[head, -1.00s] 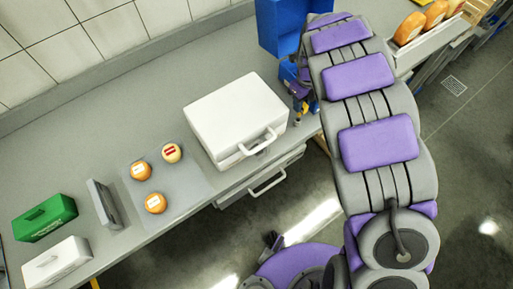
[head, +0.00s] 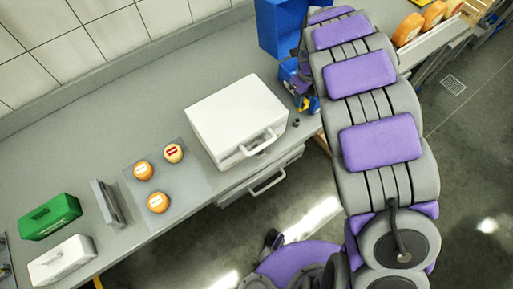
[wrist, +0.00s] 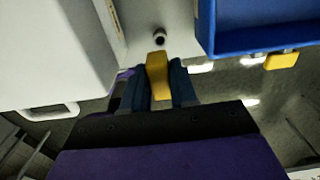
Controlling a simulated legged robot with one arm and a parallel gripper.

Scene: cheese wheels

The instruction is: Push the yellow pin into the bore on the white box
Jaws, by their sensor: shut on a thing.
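The yellow pin (wrist: 157,72) is between the two dark fingers of my gripper (wrist: 160,82) in the wrist view, its far end sticking out past them. A small grey ring with a dark hole, the bore (wrist: 160,38), lies just beyond the pin's end, with a small gap in the picture. The white box (head: 238,118) stands on the counter left of the bore; it fills the left of the wrist view (wrist: 55,50). In the head view the bore (head: 296,123) shows beside the box's right side; I cannot tell whether it is joined to it. My arm partly hides my gripper there.
A blue bin (wrist: 260,30) with a yellow tab (wrist: 281,60) stands close right of the bore. A grey mat (head: 193,188) with orange cheese wheels, a green box (head: 50,217) and a small white case (head: 61,261) lie left on the counter. The counter's front edge is near.

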